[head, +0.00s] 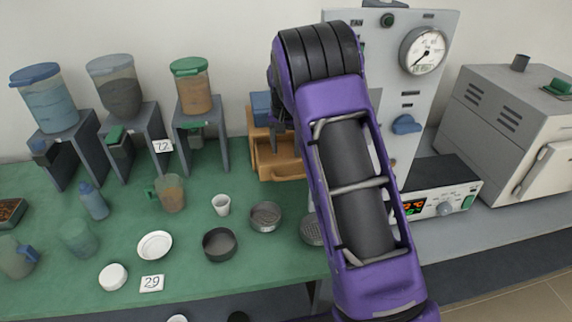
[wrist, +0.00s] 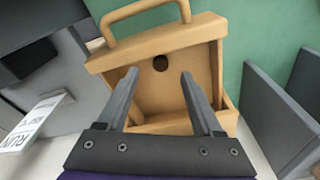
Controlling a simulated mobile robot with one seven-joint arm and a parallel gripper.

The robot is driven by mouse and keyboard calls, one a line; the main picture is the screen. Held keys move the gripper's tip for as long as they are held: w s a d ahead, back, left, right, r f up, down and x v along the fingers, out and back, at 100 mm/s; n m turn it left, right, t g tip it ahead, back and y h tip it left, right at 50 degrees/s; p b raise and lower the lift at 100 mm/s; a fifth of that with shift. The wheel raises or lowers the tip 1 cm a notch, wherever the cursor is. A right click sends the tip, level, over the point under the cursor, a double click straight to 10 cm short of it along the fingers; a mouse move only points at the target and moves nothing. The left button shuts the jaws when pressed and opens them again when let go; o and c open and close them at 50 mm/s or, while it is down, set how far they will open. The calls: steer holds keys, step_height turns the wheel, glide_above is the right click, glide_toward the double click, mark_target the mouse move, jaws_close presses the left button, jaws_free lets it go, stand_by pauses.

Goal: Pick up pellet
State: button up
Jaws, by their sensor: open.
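A small dark round spot (wrist: 160,63) shows on the floor of a tan wooden box (wrist: 205,60) in the wrist view. It may be the pellet; I cannot tell whether it is a solid disc or a hole. My gripper (wrist: 159,74) is open and empty, its two fingers reaching over the box, one to each side of the spot in the picture. The gap in depth between fingertips and spot is unclear. In the head view the wooden box (head: 263,146) stands at the back of the green table, partly hidden by my arm.
The box has a raised handle (wrist: 140,17) and low walls around the fingers. A grey panel (wrist: 275,115) stands close on the right. In the head view, dispensers (head: 195,95), dishes (head: 155,246) and a gauge unit (head: 422,50) stand around.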

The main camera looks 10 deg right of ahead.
steer(key=f, duration=0.2)
steer(key=w+f, duration=0.1)
steer(key=f, duration=0.2)
steer(key=shift+d, duration=0.1)
steer(key=shift+r, duration=0.1)
jaws_close()
